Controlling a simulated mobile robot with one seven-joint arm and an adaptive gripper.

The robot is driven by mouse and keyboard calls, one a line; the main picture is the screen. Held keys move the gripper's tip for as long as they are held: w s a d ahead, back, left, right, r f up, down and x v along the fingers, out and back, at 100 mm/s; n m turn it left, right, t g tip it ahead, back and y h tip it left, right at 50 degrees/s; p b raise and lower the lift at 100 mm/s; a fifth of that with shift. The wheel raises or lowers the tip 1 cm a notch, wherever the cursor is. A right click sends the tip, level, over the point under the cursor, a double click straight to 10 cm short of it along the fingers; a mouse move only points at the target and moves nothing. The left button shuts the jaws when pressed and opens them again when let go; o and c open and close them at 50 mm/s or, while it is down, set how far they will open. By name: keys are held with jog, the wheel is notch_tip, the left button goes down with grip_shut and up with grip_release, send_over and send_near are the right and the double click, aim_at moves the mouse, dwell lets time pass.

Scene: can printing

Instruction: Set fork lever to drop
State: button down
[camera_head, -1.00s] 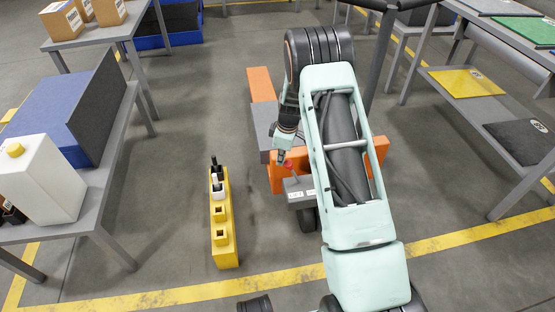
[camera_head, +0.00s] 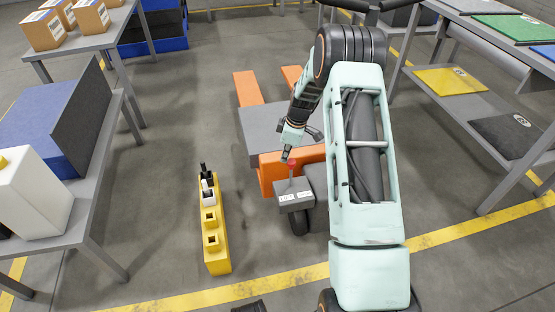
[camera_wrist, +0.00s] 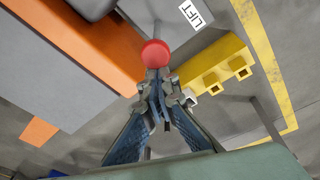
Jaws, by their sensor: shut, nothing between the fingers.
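The fork lever has a red knob (camera_head: 292,163) on a thin stem above a grey housing (camera_head: 293,194) on the orange pallet truck (camera_head: 268,174). White labels lie on the housing's front; one reads LIFT (camera_wrist: 195,14) in the wrist view. My gripper (camera_head: 286,154) is shut and empty, just above and left of the knob in the head view. In the wrist view the red knob (camera_wrist: 155,53) shows just beyond my closed fingertips (camera_wrist: 158,80). I cannot tell whether they touch it.
A yellow stand (camera_head: 216,240) with square sockets and a few dark and white items is left of the truck. Tables with boxes (camera_head: 90,17) and a blue bin (camera_head: 40,122) are at left. Shelves (camera_head: 450,80) are at right. Grey floor lies between.

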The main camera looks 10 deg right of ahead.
jog(key=shift+d+y, duration=0.4)
jog(key=shift+d, duration=0.85)
jog(key=shift+s+d+f+b, duration=0.1)
jog(key=shift+d+b, duration=0.1)
jog(key=shift+d, duration=0.8)
jog(key=shift+w+d+f+b, duration=0.15)
jog(key=shift+d+b, duration=0.1)
jog(key=shift+d, duration=0.7)
jog(key=shift+s+d+f+b, duration=0.1)
jog(key=shift+s+d+b, duration=0.1)
jog(key=shift+d, duration=0.8)
jog(key=a+v, duration=0.2)
jog(key=v, duration=1)
jog(key=shift+w+r, duration=0.3)
jog(key=shift+w, duration=0.05)
